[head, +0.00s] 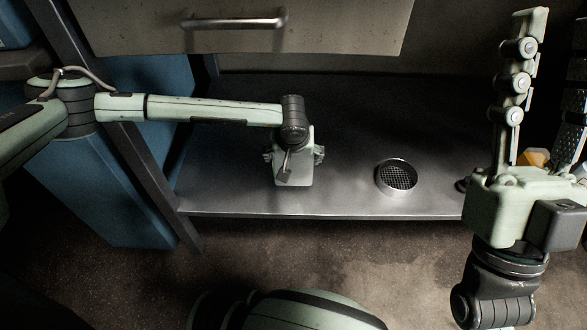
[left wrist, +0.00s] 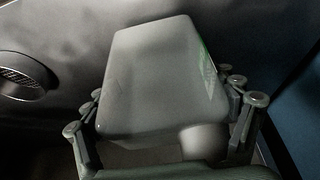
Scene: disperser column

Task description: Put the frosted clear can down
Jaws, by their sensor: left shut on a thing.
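The frosted clear can (left wrist: 158,75) fills the middle of the left wrist view as a pale, blocky, translucent shape with a green mark on its right side. My left gripper (left wrist: 165,117) is shut on it, with fingers on both sides. I cannot tell whether the can touches the shelf. My right gripper (head: 545,85) stands at the right with its fingers pointing up and apart, empty.
A round metal rim with a mesh grid (head: 396,177) sits on the dark metal shelf (head: 340,200), right of my left gripper. A drawer with a bar handle (head: 235,22) overhangs the back. A blue cabinet (head: 125,190) and a dark post stand left. Shelf between gripper and grid is clear.

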